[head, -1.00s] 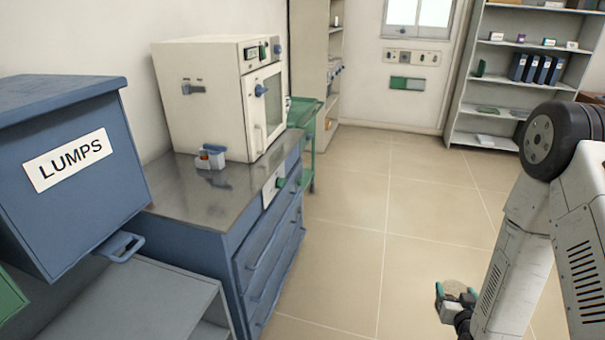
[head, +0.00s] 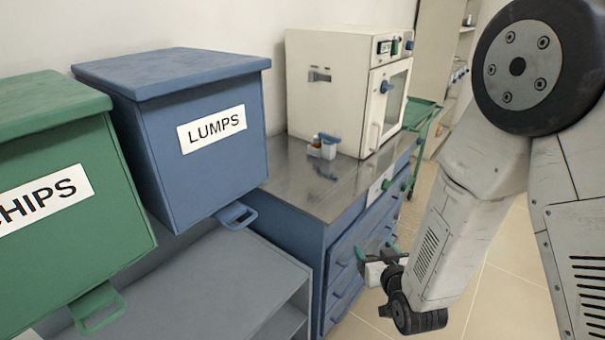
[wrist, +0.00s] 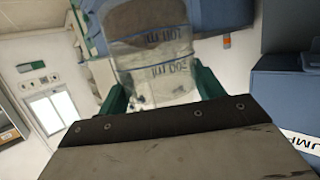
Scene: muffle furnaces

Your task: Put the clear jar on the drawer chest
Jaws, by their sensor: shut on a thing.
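My gripper (head: 376,260) is low in front of the blue drawer chest, at the right of the head view. In the wrist view its green fingertips (wrist: 160,95) are shut on the clear jar (wrist: 150,60), which has dark markings and some brown contents. In the head view the jar (head: 374,274) shows only as a small pale shape at the fingers. The blue drawer chest (head: 285,228) has a bare metal top (head: 330,190) at its near end. The jar is apart from that top and lower than it in the picture.
A blue LUMPS bin (head: 190,140) and a green CHIPS bin (head: 60,190) are at left, above a grey shelf unit (head: 220,285). The chest's near top is free.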

